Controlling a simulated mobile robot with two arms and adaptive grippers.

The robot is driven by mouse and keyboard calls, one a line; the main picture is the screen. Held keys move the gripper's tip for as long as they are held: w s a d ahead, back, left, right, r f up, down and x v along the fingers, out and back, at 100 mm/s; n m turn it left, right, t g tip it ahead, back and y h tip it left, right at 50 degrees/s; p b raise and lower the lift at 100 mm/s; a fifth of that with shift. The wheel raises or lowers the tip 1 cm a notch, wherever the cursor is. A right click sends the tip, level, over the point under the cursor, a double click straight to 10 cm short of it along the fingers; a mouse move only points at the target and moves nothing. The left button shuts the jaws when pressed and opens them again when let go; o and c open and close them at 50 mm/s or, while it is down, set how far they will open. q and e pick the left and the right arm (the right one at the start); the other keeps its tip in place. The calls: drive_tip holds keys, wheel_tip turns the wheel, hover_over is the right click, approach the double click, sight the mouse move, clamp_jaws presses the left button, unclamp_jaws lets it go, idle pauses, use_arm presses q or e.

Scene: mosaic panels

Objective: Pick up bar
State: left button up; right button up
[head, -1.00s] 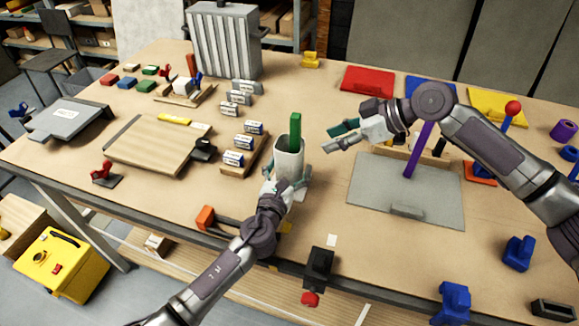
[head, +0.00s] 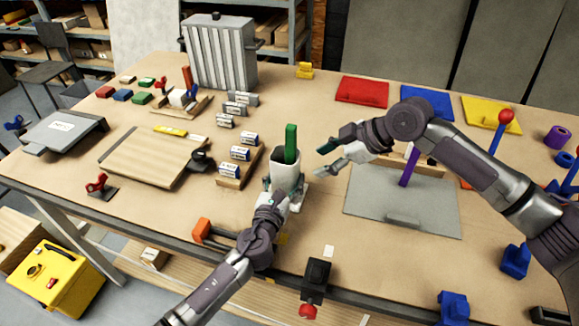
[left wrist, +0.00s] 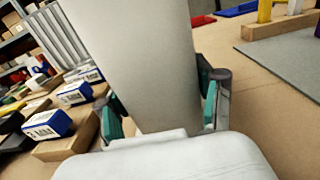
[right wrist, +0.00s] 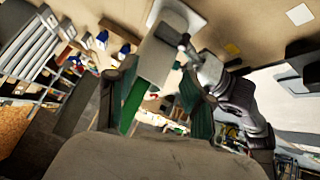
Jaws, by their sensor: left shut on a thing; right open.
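A green bar (head: 291,143) stands in a white cup (head: 286,171), its upper part sticking out and its lower part hidden. My left gripper (head: 284,188) is shut around the cup's sides. The left wrist view shows the cup (left wrist: 150,60) between the two teal-padded fingers. My right gripper (head: 325,159) is open and empty, just right of the bar and apart from it in the head view. In the right wrist view the green bar (right wrist: 133,104) points out of the cup (right wrist: 155,62) toward the space between the open fingers (right wrist: 152,100).
A grey mat (head: 430,222) with a slanted purple bar (head: 409,166) lies to the right. Small labelled boxes (head: 240,153) stand left of the cup beside a wooden board (head: 145,160). Red, blue and yellow pads (head: 362,90) lie at the back. A red-knobbed black clamp (head: 315,275) is at the front edge.

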drive_tip(key=a+r+n+t+h, duration=0.4)
drive_tip(key=r+n+t+h, duration=0.4)
drive_tip(key=r+t+h, duration=0.25)
drive_tip(key=n+g+h, duration=0.1)
drive_tip(key=n+h, duration=0.1)
drive_tip(key=n, duration=0.5)
approach(289, 147)
drive_tip(key=shift+y, duration=0.25)
drive_tip(key=x, duration=1.1)
drive_tip(key=shift+w+d, duration=0.1)
drive_tip(key=shift+d, duration=0.1)
clamp_jaws()
